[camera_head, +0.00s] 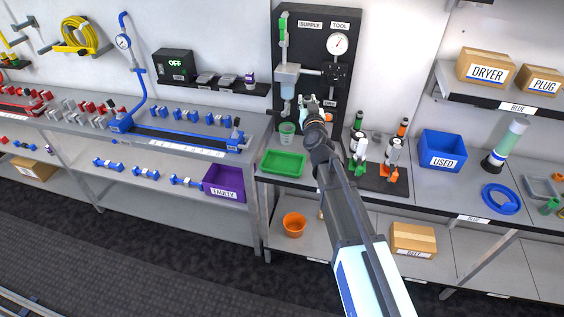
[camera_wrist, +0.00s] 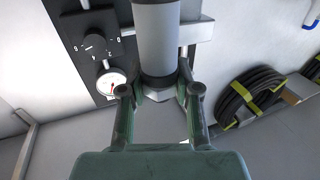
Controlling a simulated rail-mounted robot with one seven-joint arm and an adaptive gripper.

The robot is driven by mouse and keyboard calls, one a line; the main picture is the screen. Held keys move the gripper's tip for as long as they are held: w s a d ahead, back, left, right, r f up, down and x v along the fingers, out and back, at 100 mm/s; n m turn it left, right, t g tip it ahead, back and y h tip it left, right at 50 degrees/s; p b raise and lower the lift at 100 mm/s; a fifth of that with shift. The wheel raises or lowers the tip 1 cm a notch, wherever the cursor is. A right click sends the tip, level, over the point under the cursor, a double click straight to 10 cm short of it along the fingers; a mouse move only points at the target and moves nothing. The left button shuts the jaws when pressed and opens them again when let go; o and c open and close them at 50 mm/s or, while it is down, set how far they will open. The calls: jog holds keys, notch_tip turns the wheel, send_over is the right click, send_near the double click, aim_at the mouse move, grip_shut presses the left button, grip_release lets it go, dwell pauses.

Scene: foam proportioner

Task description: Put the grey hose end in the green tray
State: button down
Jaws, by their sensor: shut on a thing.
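The green tray (camera_head: 283,163) lies on the bench left of my arm and looks empty. My gripper (camera_head: 307,101) is in front of the lower part of the black supply panel, above and behind the tray. In the wrist view my gripper (camera_wrist: 161,98) has its two fingers closed around the hexagonal collar of a grey cylindrical part, which appears to be the grey hose end (camera_wrist: 157,40). The grey part runs out of the top of that view. In the head view my gripper and wrist mostly hide it.
The panel (camera_head: 350,100) carries a gauge (camera_head: 338,43) and a knob. Bottles with green and orange parts (camera_head: 390,155) stand right of my arm, before the blue bin (camera_head: 442,151).

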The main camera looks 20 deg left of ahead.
jog(key=s+a+y, duration=0.1)
jog(key=a, duration=0.7)
notch_tip(320, 180, down, 20)
jog(key=b, duration=0.9)
jog(key=shift+s+f+n+g, duration=0.2)
jog(key=shift+n+g, duration=0.1)
jog(key=shift+n, duration=0.1)
jog(key=shift+a+f, duration=0.1)
jog(key=c, duration=0.8)
grip_release()
